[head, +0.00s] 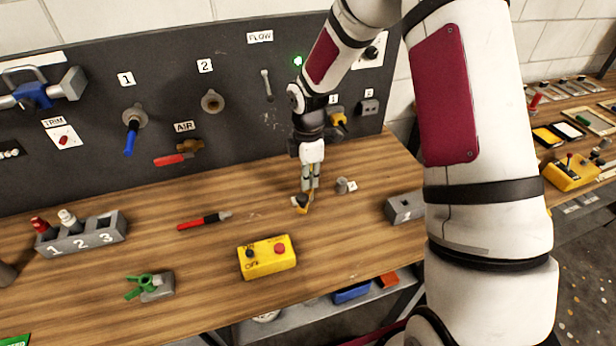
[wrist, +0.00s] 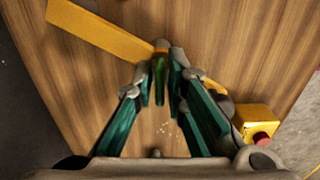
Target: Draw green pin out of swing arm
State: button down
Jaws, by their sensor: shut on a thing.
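My gripper (head: 310,187) points down, low over the middle of the bench. In the wrist view its teal fingers (wrist: 168,75) are shut on the green pin (wrist: 159,82), which shows as a thin green piece between them. The yellow swing arm (wrist: 105,32) runs from the upper left to just beyond the fingertips. My fingers hide the pin there. I cannot tell how far the pin sits in the arm.
A grey cylinder (head: 342,186) stands just right of my gripper. A yellow button box (head: 267,258), a red-handled tool (head: 204,220), a grey block with a green handle (head: 156,287) and a numbered holder (head: 82,238) are on the bench. A dark panel (head: 225,130) stands behind.

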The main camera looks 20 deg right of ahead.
jog(key=shift+r, duration=0.65)
jog(key=shift+r+p, duration=0.95)
jog(key=shift+r, duration=2.15)
jog(key=shift+d, duration=0.1)
